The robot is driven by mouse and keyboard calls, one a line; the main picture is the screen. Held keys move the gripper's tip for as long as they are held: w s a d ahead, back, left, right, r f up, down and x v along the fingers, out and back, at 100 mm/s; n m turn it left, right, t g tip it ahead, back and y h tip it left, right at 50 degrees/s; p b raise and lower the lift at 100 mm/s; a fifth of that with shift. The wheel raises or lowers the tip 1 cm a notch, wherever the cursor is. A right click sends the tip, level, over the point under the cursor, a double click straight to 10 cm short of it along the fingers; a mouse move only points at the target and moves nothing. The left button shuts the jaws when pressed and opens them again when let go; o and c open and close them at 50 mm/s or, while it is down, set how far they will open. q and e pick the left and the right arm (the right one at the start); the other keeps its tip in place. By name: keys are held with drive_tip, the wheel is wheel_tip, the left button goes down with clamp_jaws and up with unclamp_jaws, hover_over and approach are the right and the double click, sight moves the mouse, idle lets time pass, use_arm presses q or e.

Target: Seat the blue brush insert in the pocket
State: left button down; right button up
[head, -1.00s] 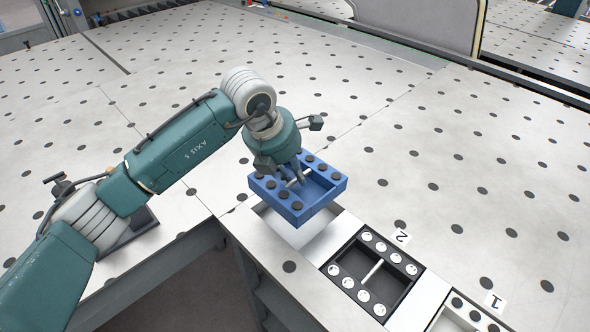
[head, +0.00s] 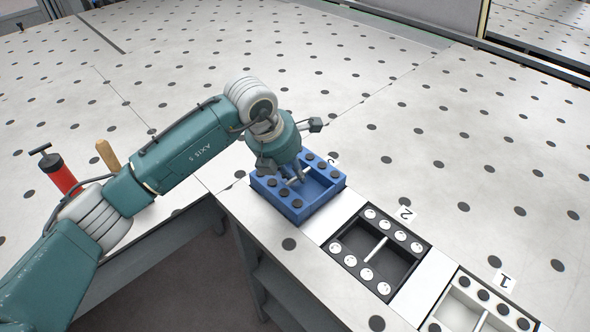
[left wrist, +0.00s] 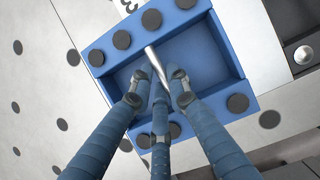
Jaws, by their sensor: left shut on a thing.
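The blue brush insert (head: 318,192) is a rectangular frame with black round studs along two sides and a bar across its middle. It sits at the table's front edge, at the position labelled 3, level with or just above the surface; I cannot tell if it is fully down. The pocket beneath it is hidden by the insert. My left gripper (head: 297,178) is shut on the insert's bar. In the left wrist view the fingers (left wrist: 160,85) close around the bar of the insert (left wrist: 215,60). My right gripper does not show.
A black insert (head: 345,244) with white studs sits to the right at label 2 (head: 405,214). A white insert (head: 462,306) lies further right at label 1 (head: 507,282). A red cylinder tool (head: 57,172) and a wooden handle (head: 107,153) stand behind my arm. The perforated table behind is clear.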

sight(294, 185)
use_arm(q)
drive_tip(key=shift+f+b, duration=1.6)
drive_tip(key=shift+f, duration=0.55)
drive_tip(key=shift+f+b, duration=0.4)
drive_tip(key=shift+b, duration=0.25)
drive_tip(key=c, duration=1.6)
unclamp_jaws()
drive_tip(key=shift+f, duration=0.1)
